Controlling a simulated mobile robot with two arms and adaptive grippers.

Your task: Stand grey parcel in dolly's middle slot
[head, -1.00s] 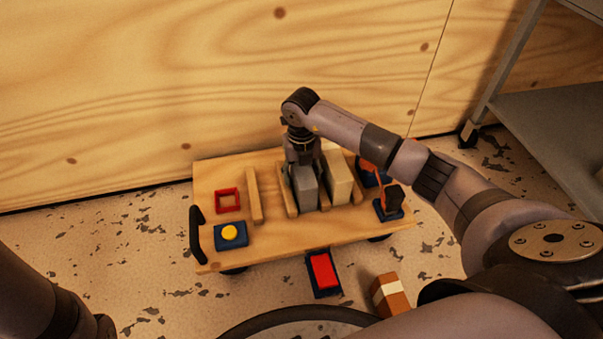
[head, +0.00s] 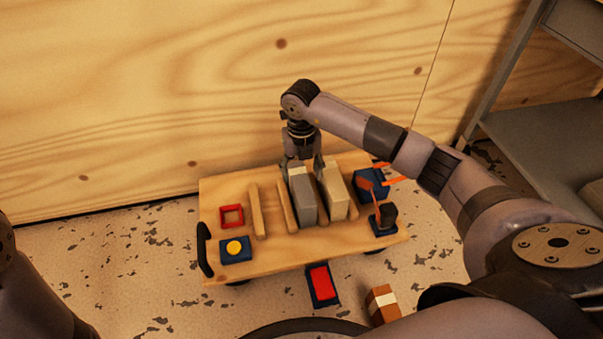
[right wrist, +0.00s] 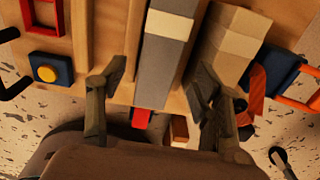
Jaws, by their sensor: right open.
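The grey parcel (head: 304,202) with a pale band stands upright on the wooden dolly (head: 270,262), in the middle slot between two wooden dividers. It also shows in the right wrist view (right wrist: 163,62). A beige parcel (head: 338,193) stands in the slot to its right. The slot to its left is empty. My right gripper (head: 302,163) is open at the grey parcel's far end, with one finger on each side. In the right wrist view its fingers (right wrist: 160,78) are spread wide, apart from the parcel. My left gripper is out of view; only part of that arm shows.
On the dolly's left lie a red frame (head: 231,216) and a blue block with a yellow button (head: 236,248). Blue and orange items (head: 373,186) sit at its right. A red-and-blue block (head: 321,285) and a brown box (head: 382,303) are on the floor in front.

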